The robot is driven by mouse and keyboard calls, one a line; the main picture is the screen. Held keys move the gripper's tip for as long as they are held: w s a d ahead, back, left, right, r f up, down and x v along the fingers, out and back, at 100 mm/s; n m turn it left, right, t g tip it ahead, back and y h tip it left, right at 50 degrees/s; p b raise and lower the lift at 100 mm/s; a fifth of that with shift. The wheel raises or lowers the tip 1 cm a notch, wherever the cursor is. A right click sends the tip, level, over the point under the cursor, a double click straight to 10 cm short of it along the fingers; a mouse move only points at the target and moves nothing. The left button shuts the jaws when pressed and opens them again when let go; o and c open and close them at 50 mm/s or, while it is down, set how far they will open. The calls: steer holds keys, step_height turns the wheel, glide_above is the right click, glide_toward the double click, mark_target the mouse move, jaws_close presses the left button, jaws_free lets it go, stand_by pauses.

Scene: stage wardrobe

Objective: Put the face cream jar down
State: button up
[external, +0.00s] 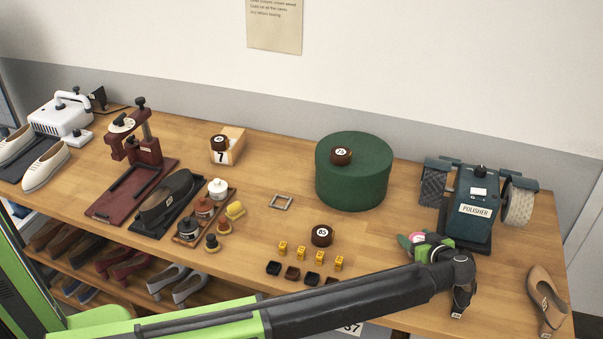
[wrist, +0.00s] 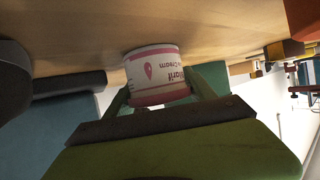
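The face cream jar (wrist: 157,75) is small and white with a pink band and pink lettering, and it appears upside down in the wrist view. My gripper (wrist: 160,92) has a green finger on each side of the jar and is shut on it. The jar's base is at or very close to the wooden tabletop (wrist: 100,30); I cannot tell whether it touches. In the external view, my gripper (external: 418,242) is low over the bench front, left of the polisher, and mostly hides the jar (external: 417,237).
The blue polisher (external: 477,203) stands behind right, and a beige shoe (external: 545,298) lies at the right end. A green round box (external: 353,175) is behind left. Bare wood lies between box and polisher.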

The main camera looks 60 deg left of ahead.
mark_target(420, 238)
steer(key=o, duration=0.4)
steer(key=shift+d+r+p, duration=0.15)
steer(key=shift+r+p, duration=0.15)
steer(key=shift+p, duration=0.05)
steer(key=p+v, duration=0.1)
steer(key=v, duration=0.2)
steer(key=shift+r, duration=0.1)
step_height(420, 238, up, 7)
steer(key=p, duration=0.7)
steer(key=shift+f, duration=0.25)
